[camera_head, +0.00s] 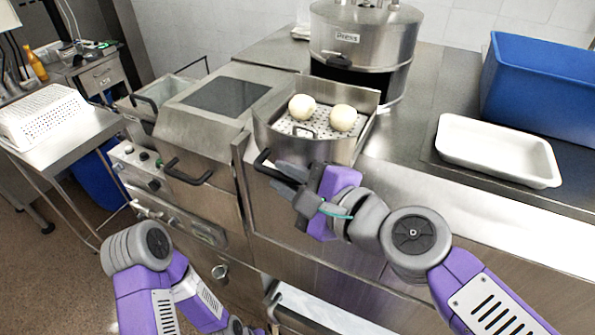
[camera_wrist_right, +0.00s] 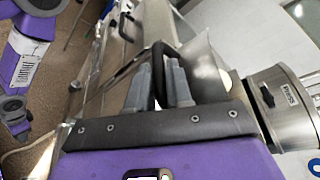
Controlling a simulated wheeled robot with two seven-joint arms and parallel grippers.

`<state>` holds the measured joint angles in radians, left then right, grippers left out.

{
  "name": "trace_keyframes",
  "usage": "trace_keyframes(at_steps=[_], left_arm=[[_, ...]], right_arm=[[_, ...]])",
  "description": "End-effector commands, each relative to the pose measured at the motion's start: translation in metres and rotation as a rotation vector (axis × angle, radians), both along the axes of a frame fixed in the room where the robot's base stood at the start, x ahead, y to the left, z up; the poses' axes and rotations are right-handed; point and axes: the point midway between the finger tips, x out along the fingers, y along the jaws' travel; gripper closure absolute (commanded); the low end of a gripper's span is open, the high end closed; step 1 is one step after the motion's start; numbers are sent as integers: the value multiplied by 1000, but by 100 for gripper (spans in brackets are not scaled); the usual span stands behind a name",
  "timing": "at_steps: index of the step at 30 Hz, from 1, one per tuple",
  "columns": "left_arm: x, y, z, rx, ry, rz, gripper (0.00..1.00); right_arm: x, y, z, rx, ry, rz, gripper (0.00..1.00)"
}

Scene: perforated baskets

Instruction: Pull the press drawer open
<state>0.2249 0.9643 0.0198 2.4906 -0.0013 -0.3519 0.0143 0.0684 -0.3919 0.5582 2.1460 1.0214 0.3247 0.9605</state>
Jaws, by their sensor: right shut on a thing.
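The press (camera_head: 362,45) is a round steel cylinder at the back, labelled "Press"; it also shows at the right of the right wrist view (camera_wrist_right: 290,105). Its steel drawer (camera_head: 315,146) stands pulled out in front of it. Two pale dough balls (camera_head: 302,107) (camera_head: 343,117) sit on the perforated plate in the drawer. My right gripper (camera_head: 285,172) is shut on the black drawer handle (camera_head: 263,158). In the right wrist view the fingers (camera_wrist_right: 160,85) lie on both sides of the handle bar (camera_wrist_right: 153,57). My left arm is at lower left, its gripper out of view.
A fryer-like steel unit (camera_head: 185,122) with black handles stands left of the drawer. A white tray (camera_head: 497,150) and a blue bin (camera_head: 540,85) are on the counter at right. A white perforated basket (camera_head: 42,115) sits on a side table at far left.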

Motion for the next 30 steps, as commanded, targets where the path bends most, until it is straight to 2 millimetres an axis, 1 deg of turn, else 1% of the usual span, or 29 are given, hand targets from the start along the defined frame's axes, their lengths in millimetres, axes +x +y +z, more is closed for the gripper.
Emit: trace_keyframes(at_steps=[1,6,7,10,11,19,22,26,30], left_arm=[[0,0,0,0,0,0,57],[0,0,0,0,0,0,57],[0,0,0,0,0,0,57],[0,0,0,0,0,0,57],[0,0,0,0,0,0,57],[0,0,0,0,0,0,57],[0,0,1,0,0,0,57],[0,0,2,0,0,0,57],[0,0,5,0,0,0,57]], right_arm=[[-2,2,-4,-4,8,9,100],[-3,2,-4,-4,9,9,100],[-3,2,-4,-5,9,11,77],[-2,2,-4,-4,7,9,62],[-2,2,-4,-4,7,9,60],[-2,1,-2,-2,4,5,60],[-5,-3,0,-3,2,2,60],[-17,-14,5,-3,-1,3,60],[-33,-29,10,-3,0,4,60]])
